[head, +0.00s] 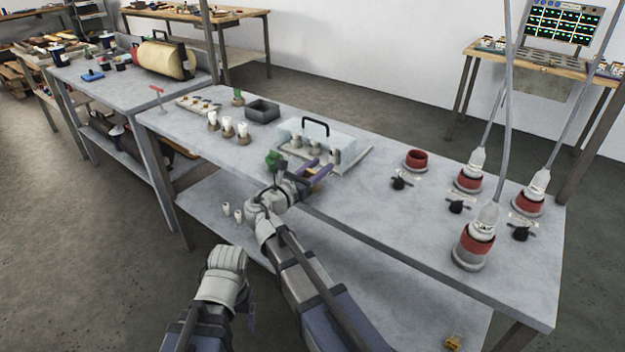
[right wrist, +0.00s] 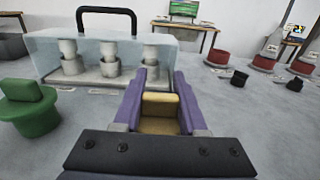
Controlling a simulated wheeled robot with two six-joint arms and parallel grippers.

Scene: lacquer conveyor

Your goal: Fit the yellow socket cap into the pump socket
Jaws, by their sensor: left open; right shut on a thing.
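My right gripper (head: 316,174) is shut on the yellow socket cap (right wrist: 160,112), which sits between its purple fingers in the right wrist view. It holds the cap above the front edge of the grey bench, in front of the clear cover. My left gripper (head: 251,314) is low in front of the bench, mostly hidden behind its own wrist; it is open. An empty red socket (head: 416,160) stands on the bench to the right. Three other red sockets, such as the front one (head: 473,247), have grey plugs with cables in them. The labels are too small to read, so I cannot tell which is the pump socket.
A clear cover with a black handle (head: 305,130) stands over several white-topped fittings. A green knob-like piece (right wrist: 30,112) is left of my right gripper. Black knobs (head: 400,182) stand by the sockets. Cables rise at the right. The bench between cover and sockets is mostly free.

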